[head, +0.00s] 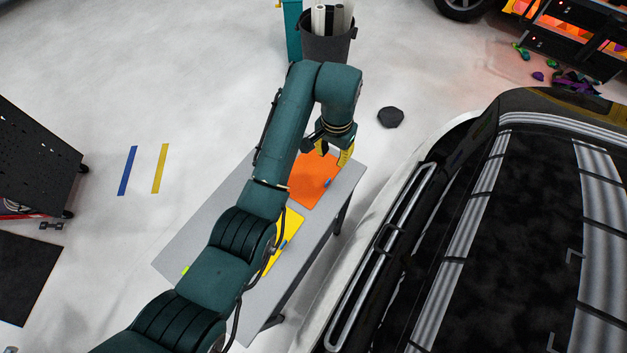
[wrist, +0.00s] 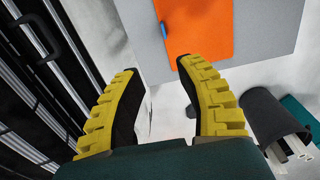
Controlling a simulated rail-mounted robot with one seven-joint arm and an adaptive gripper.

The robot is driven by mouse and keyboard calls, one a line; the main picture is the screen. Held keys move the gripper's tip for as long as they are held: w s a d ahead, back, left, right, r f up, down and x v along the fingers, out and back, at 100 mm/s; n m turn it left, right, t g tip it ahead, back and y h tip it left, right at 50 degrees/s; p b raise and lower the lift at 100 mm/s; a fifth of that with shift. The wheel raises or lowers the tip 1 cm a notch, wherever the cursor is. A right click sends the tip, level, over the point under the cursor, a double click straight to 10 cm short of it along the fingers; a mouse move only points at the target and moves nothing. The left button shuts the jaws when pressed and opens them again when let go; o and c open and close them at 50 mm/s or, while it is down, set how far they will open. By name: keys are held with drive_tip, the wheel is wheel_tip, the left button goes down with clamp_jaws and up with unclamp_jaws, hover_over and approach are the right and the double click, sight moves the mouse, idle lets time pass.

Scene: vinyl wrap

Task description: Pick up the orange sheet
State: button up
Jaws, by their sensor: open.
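The orange sheet (head: 314,181) lies flat near the far end of the grey table (head: 190,243). It has a small blue tab (head: 329,182) on its right edge. In the wrist view the orange sheet (wrist: 203,25) is at the top, with the blue tab (wrist: 184,34) at its lower left edge. My gripper (head: 333,155) is above the table's far end, by the sheet, its fingers pointing down. In the wrist view my gripper (wrist: 165,88) has yellow ridged fingers spread apart with nothing between them. Part of the sheet is hidden by my arm and gripper in the head view.
A yellow sheet (head: 283,243) lies on the table nearer me, partly behind my arm. A black car (head: 520,230) stands close along the table's right side. A dark bin with rolls (head: 325,47) stands beyond the table. Open floor is on the left.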

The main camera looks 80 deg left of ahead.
drive_tip(key=b, duration=0.3)
hover_over(328, 181)
drive_tip(key=f, duration=1.1)
drive_tip(key=shift+s+d+f, duration=0.15)
drive_tip(key=shift+d+f, duration=0.05)
drive_tip(key=shift+d, duration=0.15)
drive_tip(key=f, duration=0.1)
drive_tip(key=f+b, duration=0.1)
drive_tip(key=f, duration=0.1)
drive_tip(key=f+b, duration=0.1)
drive_tip(key=f, duration=0.1)
drive_tip(key=shift+a+f, duration=0.15)
drive_tip(key=shift+a, duration=0.2)
clamp_jaws()
